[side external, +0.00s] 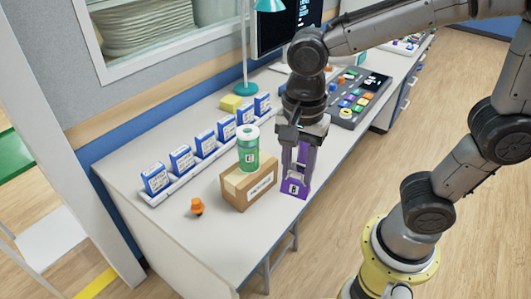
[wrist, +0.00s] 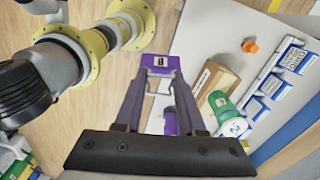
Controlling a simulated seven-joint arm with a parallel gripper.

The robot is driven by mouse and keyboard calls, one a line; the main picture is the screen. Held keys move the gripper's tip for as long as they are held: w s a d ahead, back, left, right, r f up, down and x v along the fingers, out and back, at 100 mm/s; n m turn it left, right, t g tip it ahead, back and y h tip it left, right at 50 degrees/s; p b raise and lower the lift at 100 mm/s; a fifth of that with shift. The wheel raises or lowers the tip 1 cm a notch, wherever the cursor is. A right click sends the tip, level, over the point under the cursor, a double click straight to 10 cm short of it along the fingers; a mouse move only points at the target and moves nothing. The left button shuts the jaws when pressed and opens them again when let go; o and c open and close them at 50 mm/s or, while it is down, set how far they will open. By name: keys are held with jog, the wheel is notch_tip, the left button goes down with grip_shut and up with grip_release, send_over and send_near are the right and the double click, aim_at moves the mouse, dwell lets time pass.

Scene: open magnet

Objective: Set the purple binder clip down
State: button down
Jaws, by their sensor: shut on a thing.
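The purple binder clip (side external: 294,188) has a white label with a dark mark and hangs upright below my gripper (side external: 298,170). My gripper points down and is shut on the clip. In the wrist view the clip (wrist: 160,61) sits at the fingertips (wrist: 160,74), its label facing the camera. The clip is near the front edge of the white table (side external: 235,255), right of a cardboard box. I cannot tell whether its underside touches the table. Another purple patch (wrist: 171,121) shows between the fingers in the wrist view; I cannot tell what it belongs to.
A green jar (side external: 248,150) with a white lid stands on the cardboard box (side external: 240,188). An orange knob-like object (side external: 197,206) lies at front left. Several blue-and-white boxes (side external: 182,158) line the back. A grey panel with coloured pieces (side external: 360,98) is farther right.

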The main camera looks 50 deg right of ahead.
jog(key=w+d+r, duration=0.1)
jog(key=w+d, duration=0.2)
jog(key=w, duration=0.3)
jog(key=w+d+r+m, duration=0.1)
jog(key=w+d, duration=0.2)
jog(key=w, duration=0.3)
jog(key=w+d+r, duration=0.2)
jog(key=w+d, duration=0.1)
jog(key=w, duration=0.3)
jog(key=w+d+f+m, duration=0.1)
jog(key=w+d+f, duration=0.1)
jog(key=w+d, duration=0.5)
jog(key=w+d+f, duration=0.1)
jog(key=w+d, duration=0.3)
jog(key=d, duration=0.8)
jog(key=shift+d+f, duration=0.15)
jog(key=shift+f, duration=5.85)
jog(key=shift+d+f, duration=0.1)
jog(key=shift+f, duration=5.9)
jog(key=shift+f, duration=0.15)
jog(key=c, duration=0.5)
grip_release()
